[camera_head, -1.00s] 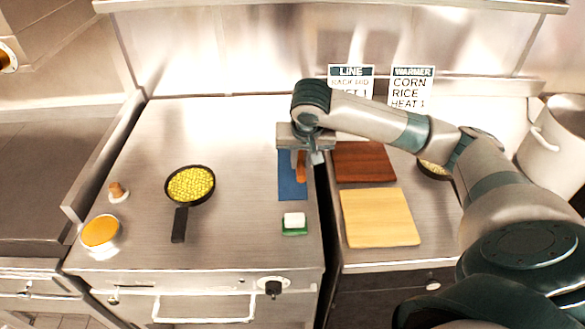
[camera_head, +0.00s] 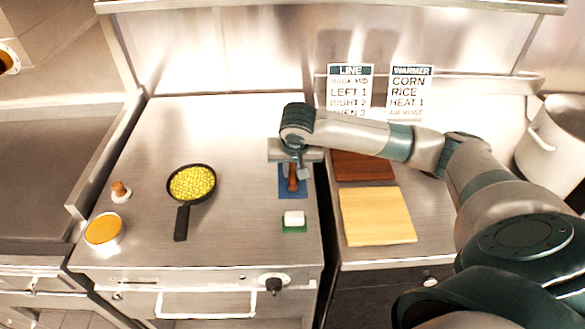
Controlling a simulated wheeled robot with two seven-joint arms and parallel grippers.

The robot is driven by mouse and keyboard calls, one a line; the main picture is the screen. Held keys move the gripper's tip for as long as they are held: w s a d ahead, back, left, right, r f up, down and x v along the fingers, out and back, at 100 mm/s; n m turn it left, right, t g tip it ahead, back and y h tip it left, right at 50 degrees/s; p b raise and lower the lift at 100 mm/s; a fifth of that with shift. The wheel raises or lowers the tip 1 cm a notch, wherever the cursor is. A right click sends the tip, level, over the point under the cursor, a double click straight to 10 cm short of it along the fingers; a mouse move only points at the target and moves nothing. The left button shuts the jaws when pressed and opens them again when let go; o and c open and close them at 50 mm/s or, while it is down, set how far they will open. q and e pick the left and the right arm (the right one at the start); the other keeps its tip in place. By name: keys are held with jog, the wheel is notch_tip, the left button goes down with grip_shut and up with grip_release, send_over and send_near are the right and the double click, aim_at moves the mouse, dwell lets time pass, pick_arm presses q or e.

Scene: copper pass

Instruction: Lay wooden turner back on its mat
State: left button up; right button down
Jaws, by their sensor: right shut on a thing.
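The wooden turner (camera_head: 292,180) shows only as a short brown piece below my right gripper; the rest of it is hidden by the gripper. The blue mat (camera_head: 285,193) lies on the steel top near its right edge, its far part covered by my gripper. My right gripper (camera_head: 297,172) is over the mat, shut on the turner. I cannot tell whether the turner touches the mat. My left gripper is not in view.
A pan of corn (camera_head: 191,184) stands to the left. A dark board (camera_head: 362,166) and a light board (camera_head: 377,216) lie to the right across a gap.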

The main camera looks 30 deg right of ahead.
jog(key=shift+f, duration=0.15)
jog(key=c, duration=1.6)
grip_release()
jog(key=shift+c, duration=0.2)
jog(key=b+v, duration=0.1)
jog(key=v, duration=1.1)
jog(key=shift+b, duration=0.3)
jog(key=shift+a, duration=0.1)
